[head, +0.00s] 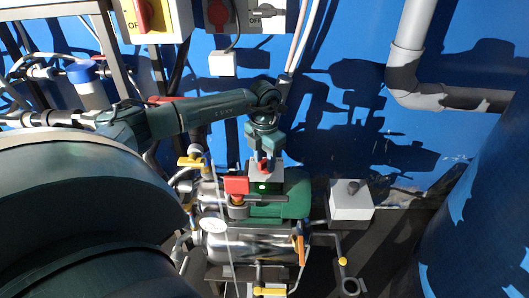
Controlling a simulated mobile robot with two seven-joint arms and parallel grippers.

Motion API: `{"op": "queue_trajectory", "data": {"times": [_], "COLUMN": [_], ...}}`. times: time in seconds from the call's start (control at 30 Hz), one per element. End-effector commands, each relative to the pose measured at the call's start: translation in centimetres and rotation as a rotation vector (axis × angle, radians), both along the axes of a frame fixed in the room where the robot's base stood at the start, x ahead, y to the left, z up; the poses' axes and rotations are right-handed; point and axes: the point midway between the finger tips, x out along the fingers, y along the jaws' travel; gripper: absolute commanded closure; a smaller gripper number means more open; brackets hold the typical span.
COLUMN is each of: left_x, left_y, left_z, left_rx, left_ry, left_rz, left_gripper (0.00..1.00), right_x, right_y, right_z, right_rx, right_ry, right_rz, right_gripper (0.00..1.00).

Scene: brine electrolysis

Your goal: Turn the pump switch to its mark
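A small light grey box (279,171) sits on top of the green pump motor (294,200), with a lit green lamp (262,187) on its dark front. A red knob (263,165), which looks like the pump switch, shows at the top of this box. My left gripper (264,160) points down from above, with its fingertips right at the red knob. The fingers partly hide the knob, so its mark and its exact turn are not visible. Whether the fingers are closed on it or only around it is too small to tell. My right gripper is out of view.
A red block-shaped handle (236,185) stands close to the left of the gripper. Yellow valve handles (191,162), a gauge (213,224) and steel pipes crowd the pump. A white box (351,202) stands to the right. Switch boxes (246,16) hang above on the blue wall.

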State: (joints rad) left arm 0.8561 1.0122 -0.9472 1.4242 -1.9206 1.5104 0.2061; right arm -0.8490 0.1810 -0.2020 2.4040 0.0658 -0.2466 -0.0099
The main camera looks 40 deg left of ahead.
Motion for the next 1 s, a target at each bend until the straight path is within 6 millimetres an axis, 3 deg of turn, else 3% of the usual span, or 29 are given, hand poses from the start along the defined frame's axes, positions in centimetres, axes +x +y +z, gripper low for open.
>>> {"op": "queue_trajectory", "data": {"times": [0.23,0.5,0.7,1.0], "left_x": [0.1,0.0,0.0,0.0], "left_y": [0.1,0.0,0.0,0.0], "left_z": [5.0,10.5,12.4,12.6], "left_rx": [0.000,0.001,0.000,0.000], "left_ry": [-0.005,-0.003,-0.002,-0.001], "left_rz": [0.000,0.000,0.000,0.000], "left_gripper": [0.65,0.65,0.65,0.65], "right_x": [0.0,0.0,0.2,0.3], "right_y": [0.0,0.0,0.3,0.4], "right_z": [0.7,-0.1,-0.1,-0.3], "right_rx": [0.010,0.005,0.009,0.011], "right_ry": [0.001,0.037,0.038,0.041], "right_rz": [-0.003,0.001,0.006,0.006], "right_gripper": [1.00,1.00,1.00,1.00]}}
